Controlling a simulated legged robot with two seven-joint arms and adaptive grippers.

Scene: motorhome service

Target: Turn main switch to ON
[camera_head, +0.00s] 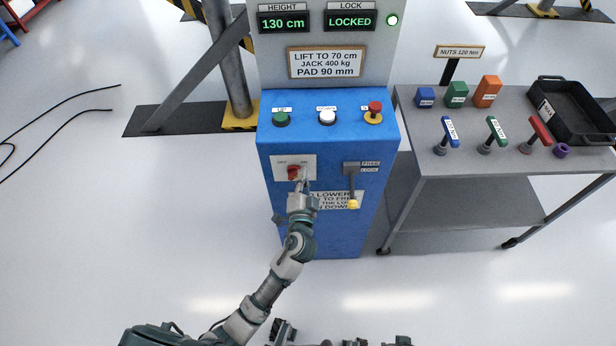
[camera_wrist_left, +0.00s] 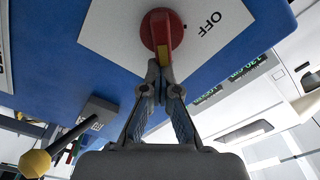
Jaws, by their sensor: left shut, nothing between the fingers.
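The main switch is a red round knob (camera_head: 293,172) on a white plate (camera_head: 282,161) on the front of the blue cabinet (camera_head: 275,205). The plate has OFF at its left and another label at its right. In the left wrist view the knob (camera_wrist_left: 152,32) carries a yellow strip, and OFF (camera_wrist_left: 209,23) is readable. My left gripper (camera_head: 302,184) is at the knob's lower right. In the left wrist view its fingers (camera_wrist_left: 160,82) are shut with nothing between them, tips at the knob's edge. I cannot tell whether they touch. My right gripper is not clearly visible.
A lever with a yellow ball (camera_head: 353,204) hangs right of the switch, beside FREE and LOCK labels. Green, white and red buttons (camera_head: 374,112) sit on the cabinet's top. Displays above read 130 cm and LOCKED. A grey cart (camera_head: 470,180) with tools stands right.

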